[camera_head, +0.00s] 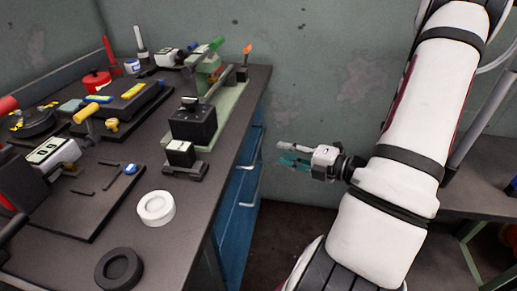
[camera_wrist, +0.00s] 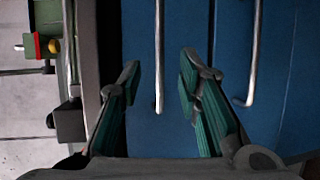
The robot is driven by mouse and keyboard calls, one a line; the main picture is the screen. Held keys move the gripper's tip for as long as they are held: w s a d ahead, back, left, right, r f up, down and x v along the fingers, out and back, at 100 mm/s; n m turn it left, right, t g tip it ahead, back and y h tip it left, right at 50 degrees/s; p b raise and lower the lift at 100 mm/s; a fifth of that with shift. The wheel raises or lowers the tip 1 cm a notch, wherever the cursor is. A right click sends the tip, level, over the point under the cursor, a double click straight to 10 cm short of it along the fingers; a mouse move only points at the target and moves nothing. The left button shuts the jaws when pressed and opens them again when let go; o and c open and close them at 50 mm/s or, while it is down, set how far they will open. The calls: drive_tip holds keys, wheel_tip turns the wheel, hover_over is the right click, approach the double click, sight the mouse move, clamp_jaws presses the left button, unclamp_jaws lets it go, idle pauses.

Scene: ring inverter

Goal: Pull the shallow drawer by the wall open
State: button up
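The bench has blue drawer fronts on its right side, and both appear shut. The upper drawer (camera_wrist: 120,20) has a pale bar handle (camera_wrist: 158,50). A lower drawer (camera_wrist: 235,30) has a similar handle (camera_wrist: 254,50); it also shows in the head view (camera_head: 251,190). My gripper (camera_head: 282,153) is open and empty to the right of the drawer fronts, its fingers pointing at them. In the wrist view my gripper (camera_wrist: 161,65) has the upper handle in line between its spread teal-padded fingers. Contact is not visible, and the depth gap cannot be judged exactly.
The dark bench top (camera_head: 190,225) carries a white ring (camera_head: 156,208), a black ring (camera_head: 119,269), and several fixtures. A grey wall (camera_head: 320,80) stands behind. Another table (camera_head: 485,195) is at the right. Open floor lies between.

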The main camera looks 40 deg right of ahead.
sight(259, 144)
drive_tip(key=b+x, duration=0.2)
drive_tip(key=x, duration=0.8)
clamp_jaws()
